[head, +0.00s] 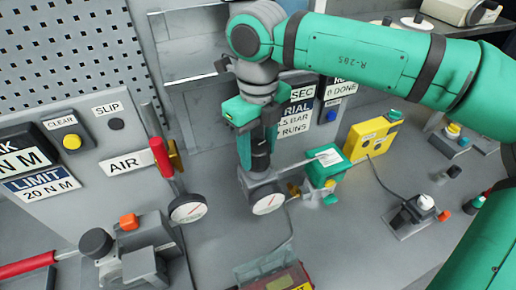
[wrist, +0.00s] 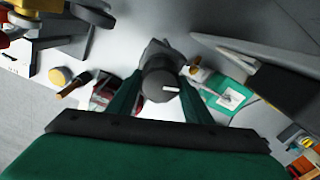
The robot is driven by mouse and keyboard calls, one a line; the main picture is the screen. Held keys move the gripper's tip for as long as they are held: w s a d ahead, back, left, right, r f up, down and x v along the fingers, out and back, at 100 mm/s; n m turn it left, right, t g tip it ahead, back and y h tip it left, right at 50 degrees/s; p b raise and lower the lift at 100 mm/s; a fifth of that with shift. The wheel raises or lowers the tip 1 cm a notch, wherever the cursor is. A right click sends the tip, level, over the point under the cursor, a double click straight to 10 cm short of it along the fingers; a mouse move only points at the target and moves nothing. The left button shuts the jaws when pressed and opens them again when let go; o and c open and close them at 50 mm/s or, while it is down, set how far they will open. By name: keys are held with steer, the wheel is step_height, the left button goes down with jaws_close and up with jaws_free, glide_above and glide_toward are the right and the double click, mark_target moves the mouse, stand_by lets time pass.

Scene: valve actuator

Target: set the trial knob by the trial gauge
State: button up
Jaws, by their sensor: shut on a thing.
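My gripper (head: 258,152) points down and is shut on a black round knob (head: 260,162), one finger on each side. In the wrist view the knob (wrist: 158,88) sits between the green fingers, with a short white mark on its top. The knob stands upright on a grey body. A round white-faced gauge (head: 267,200) is on the front of that body, just below the knob. It has a reddish mark; its reading is too small to tell. A sign partly reading "TRIAL" (head: 296,108) stands behind, partly hidden by my gripper.
A second gauge (head: 188,208) stands to the left, near a red-handled valve (head: 160,157) and an AIR label (head: 127,163). A green-topped device (head: 326,166) stands close right of my gripper. A yellow box (head: 371,138) is farther right. A cable crosses the bench.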

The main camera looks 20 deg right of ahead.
mark_target(258, 147)
steer(key=o, duration=1.1)
steer(key=shift+c, duration=0.2)
step_height(258, 147, up, 11)
steer(key=shift+f, duration=0.1)
steer(key=shift+s+d, duration=0.1)
